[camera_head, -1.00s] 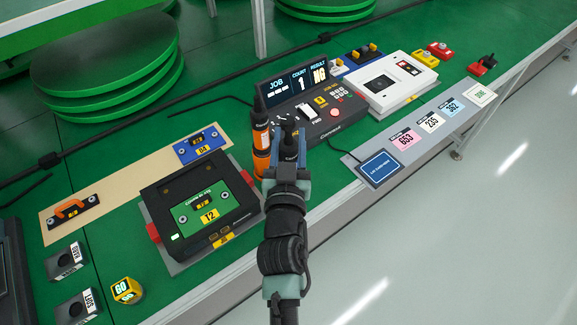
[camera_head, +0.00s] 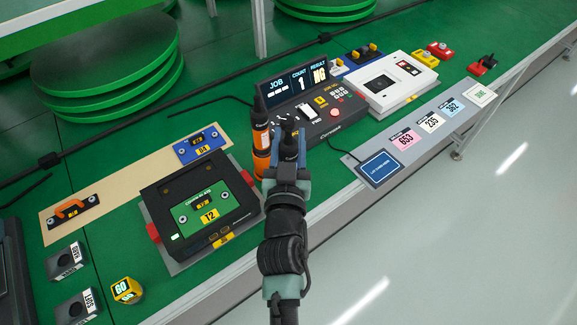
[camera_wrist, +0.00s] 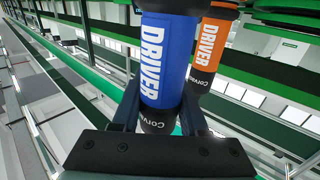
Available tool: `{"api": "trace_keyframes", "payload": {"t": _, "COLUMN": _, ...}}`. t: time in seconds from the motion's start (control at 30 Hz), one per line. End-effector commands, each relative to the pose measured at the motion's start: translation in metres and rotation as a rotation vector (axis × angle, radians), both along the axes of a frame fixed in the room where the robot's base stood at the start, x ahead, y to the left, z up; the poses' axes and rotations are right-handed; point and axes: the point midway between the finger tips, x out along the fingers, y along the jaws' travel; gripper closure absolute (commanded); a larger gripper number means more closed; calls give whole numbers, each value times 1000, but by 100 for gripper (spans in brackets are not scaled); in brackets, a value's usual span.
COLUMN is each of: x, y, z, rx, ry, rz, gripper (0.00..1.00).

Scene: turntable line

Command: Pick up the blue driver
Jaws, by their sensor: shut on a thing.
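The blue driver (camera_wrist: 164,62) is upright between the fingers of my gripper (camera_wrist: 160,112) in the wrist view. It has a blue body with white DRIVER lettering and a black lower part. My gripper is shut on it. In the head view my gripper (camera_head: 287,165) is at the front edge of the green bench, and my arm hides most of the blue driver. An orange driver (camera_head: 261,150) stands just to the left of my gripper; it also shows behind and right of the blue one in the wrist view (camera_wrist: 205,50).
A black fixture with a green plate (camera_head: 205,208) is left of my gripper. A black control console (camera_head: 325,117) with a lit display is behind it to the right. A white box (camera_head: 385,85) stands farther right. Open floor (camera_head: 450,240) lies in front of the bench.

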Motion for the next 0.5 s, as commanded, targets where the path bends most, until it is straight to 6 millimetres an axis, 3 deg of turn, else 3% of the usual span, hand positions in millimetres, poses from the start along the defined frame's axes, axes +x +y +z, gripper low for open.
{"api": "trace_keyframes", "payload": {"t": 0.3, "x": 0, "y": 0, "z": 5, "rx": 1, "ry": -5, "rz": 1, "gripper": 100}}
{"api": "trace_keyframes", "payload": {"t": 0.5, "x": 0, "y": 1, "z": 34, "rx": 2, "ry": -7, "rz": 2, "gripper": 100}}
